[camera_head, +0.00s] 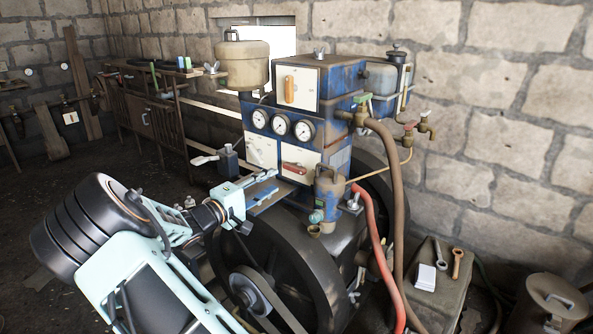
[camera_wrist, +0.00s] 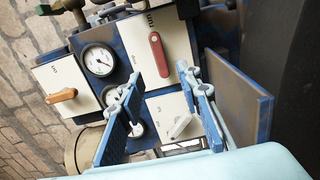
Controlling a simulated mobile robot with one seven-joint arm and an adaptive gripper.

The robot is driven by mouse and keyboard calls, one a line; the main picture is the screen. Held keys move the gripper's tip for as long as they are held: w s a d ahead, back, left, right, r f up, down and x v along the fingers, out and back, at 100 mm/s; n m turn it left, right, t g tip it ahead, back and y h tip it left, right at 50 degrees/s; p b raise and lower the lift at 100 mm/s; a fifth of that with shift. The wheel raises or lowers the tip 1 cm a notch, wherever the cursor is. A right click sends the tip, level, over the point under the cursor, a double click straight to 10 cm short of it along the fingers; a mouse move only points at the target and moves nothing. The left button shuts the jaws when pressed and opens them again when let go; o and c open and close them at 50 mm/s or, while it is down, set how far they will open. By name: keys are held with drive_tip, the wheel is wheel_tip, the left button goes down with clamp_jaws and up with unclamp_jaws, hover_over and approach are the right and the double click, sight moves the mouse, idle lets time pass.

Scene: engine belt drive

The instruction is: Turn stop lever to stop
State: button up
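A red lever (camera_head: 294,168) is on the lower right panel and shows at the top in the wrist view (camera_wrist: 158,54). An orange lever (camera_head: 289,90) is on the upper panel, also at left in the wrist view (camera_wrist: 61,96). My gripper (camera_head: 268,183) is open and empty in front of the lower panels; its blue-padded fingers (camera_wrist: 160,85) are wide apart.
Three gauges (camera_head: 281,126) sit between the panels. A black flywheel (camera_head: 285,265) is below my gripper. A red hose (camera_head: 374,250) and a brown hose (camera_head: 396,190) hang at the right. A grey handle (camera_head: 205,160) juts out at the left of the engine.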

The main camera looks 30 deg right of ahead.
sight(291, 169)
drive_tip(key=x, duration=1)
drive_tip(key=shift+w+d, duration=0.2)
drive_tip(key=shift+d, duration=0.1)
clamp_jaws()
